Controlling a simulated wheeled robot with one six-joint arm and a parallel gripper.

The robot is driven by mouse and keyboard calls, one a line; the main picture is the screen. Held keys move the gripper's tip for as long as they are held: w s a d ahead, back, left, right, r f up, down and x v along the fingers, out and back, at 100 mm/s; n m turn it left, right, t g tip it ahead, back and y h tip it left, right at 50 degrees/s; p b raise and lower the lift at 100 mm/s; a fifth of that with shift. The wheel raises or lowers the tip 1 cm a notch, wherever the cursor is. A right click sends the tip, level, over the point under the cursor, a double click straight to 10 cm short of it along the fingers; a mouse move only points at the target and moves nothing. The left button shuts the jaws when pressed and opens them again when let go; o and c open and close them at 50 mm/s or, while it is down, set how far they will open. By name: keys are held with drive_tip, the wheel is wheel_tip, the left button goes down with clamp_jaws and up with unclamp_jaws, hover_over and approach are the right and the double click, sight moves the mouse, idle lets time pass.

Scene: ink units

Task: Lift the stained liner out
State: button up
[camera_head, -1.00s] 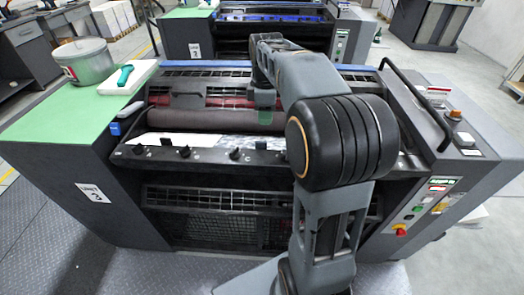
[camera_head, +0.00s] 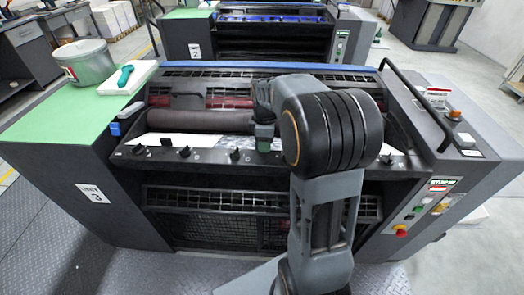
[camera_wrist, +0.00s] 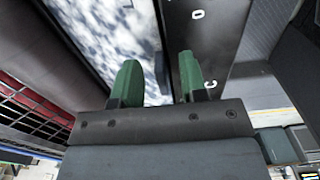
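The stained liner (camera_wrist: 95,30) is a white sheet mottled with grey-blue, lying in the long tray. In the head view its stained part (camera_head: 236,148) shows to the left of my gripper, and some of it is hidden by my arm. My gripper (camera_wrist: 157,78) is open, its two green fingertips apart. One fingertip is over the liner side and the other over the dark front rail (camera_wrist: 208,40). The liner's edge runs toward the gap between them. I cannot tell whether either finger touches it. In the head view my gripper (camera_head: 264,134) is low at the tray.
A white strip (camera_head: 165,144) lies in the tray's left part. A dark roller (camera_head: 185,119) runs behind the tray. A handrail (camera_head: 413,100) rises at right.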

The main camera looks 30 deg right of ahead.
drive_tip(key=shift+f, duration=0.1)
clamp_jaws()
idle(0.3)
